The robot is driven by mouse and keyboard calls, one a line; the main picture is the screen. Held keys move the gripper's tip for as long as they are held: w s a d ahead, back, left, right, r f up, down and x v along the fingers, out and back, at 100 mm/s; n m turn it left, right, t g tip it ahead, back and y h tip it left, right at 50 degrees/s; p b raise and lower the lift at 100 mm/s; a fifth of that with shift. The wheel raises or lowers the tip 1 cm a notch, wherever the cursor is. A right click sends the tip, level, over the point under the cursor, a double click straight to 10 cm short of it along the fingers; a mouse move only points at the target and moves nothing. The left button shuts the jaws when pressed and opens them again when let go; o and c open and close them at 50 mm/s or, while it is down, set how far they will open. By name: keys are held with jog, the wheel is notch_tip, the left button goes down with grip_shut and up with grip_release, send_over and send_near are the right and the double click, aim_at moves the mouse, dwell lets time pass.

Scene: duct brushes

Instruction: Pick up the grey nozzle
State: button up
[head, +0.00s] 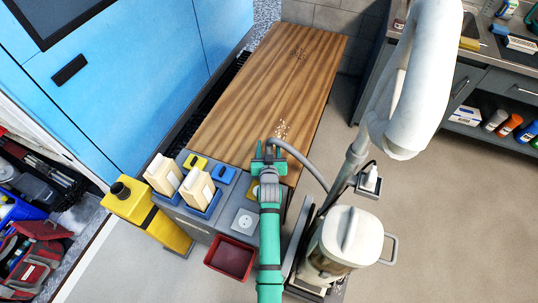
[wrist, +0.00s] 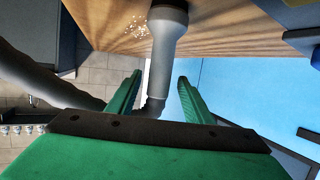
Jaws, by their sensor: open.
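The grey nozzle (wrist: 170,50) stands out in the wrist view, with a wide end at the top and a narrower neck running down between my fingers. My gripper (wrist: 159,82) is open, with one green finger on each side of the neck and visible gaps beside it. In the head view my gripper (head: 268,152) is at the near end of the wooden table, and it hides most of the nozzle. A grey hose (head: 306,163) curves from there to the right; it also shows in the wrist view (wrist: 40,88).
White crumbs (head: 282,129) lie on the wooden table (head: 240,105), which is otherwise largely clear. A grey caddy with two cream bottles (head: 196,190) and a red bin (head: 231,257) stand left of my arm. A white vacuum unit (head: 346,240) stands to the right.

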jog(key=shift+d, duration=0.1)
jog(key=c, duration=1.2)
grip_shut()
jog(key=shift+r, duration=0.1)
jog(key=shift+w+r, duration=0.1)
jog(key=shift+r, duration=0.3)
notch_tip(320, 180, up, 3)
jog(key=shift+f, duration=0.2)
jog(key=s+d+r, duration=0.3)
jog(key=s+r, duration=0.3)
jog(key=r, duration=0.1)
jog(key=s+d+r, duration=0.3)
jog(key=s+r, duration=0.3)
jog(key=r, duration=0.1)
jog(key=shift+s+d+r, duration=0.2)
jog(key=shift+s+d, duration=0.05)
jog(key=shift+d, duration=0.05)
